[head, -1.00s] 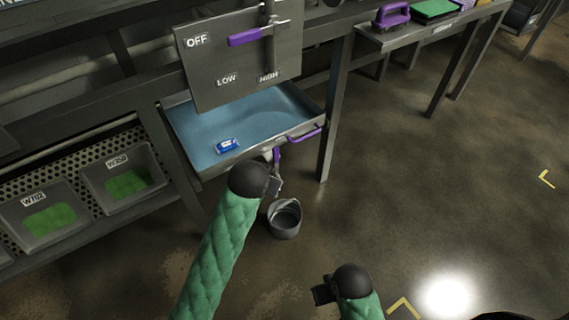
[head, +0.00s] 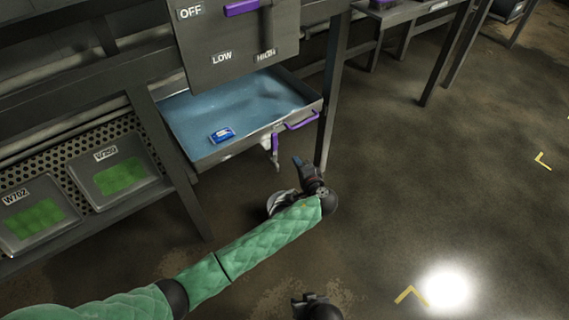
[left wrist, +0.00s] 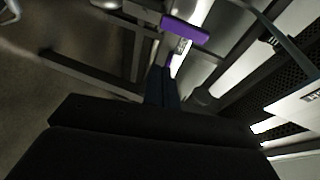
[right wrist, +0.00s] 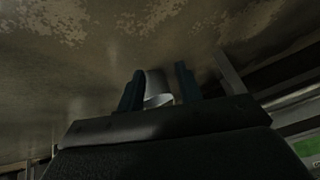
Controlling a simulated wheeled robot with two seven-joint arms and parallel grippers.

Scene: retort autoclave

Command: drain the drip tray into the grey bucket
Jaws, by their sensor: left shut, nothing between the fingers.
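The drip tray (head: 182,118) sticks out under the control panel, with a bluish inside and a purple front handle (head: 302,121). A drain valve with a purple lever (head: 275,143) hangs under its front edge; the lever also shows in the left wrist view (left wrist: 177,64). The grey bucket (head: 276,203) stands on the floor below, mostly hidden behind my left arm; it shows in the right wrist view (right wrist: 157,82). My left gripper (head: 298,162) is shut and empty, right of and below the lever, apparently apart from it. My right gripper (head: 306,297) is open and empty, low in front.
A small blue-and-white item (head: 222,135) lies in the tray. A panel (head: 240,60) marked OFF, LOW and HIGH hangs above it. A table leg (head: 333,110) stands just right of the tray. Bins of green items (head: 120,178) sit at left. The floor at right is clear.

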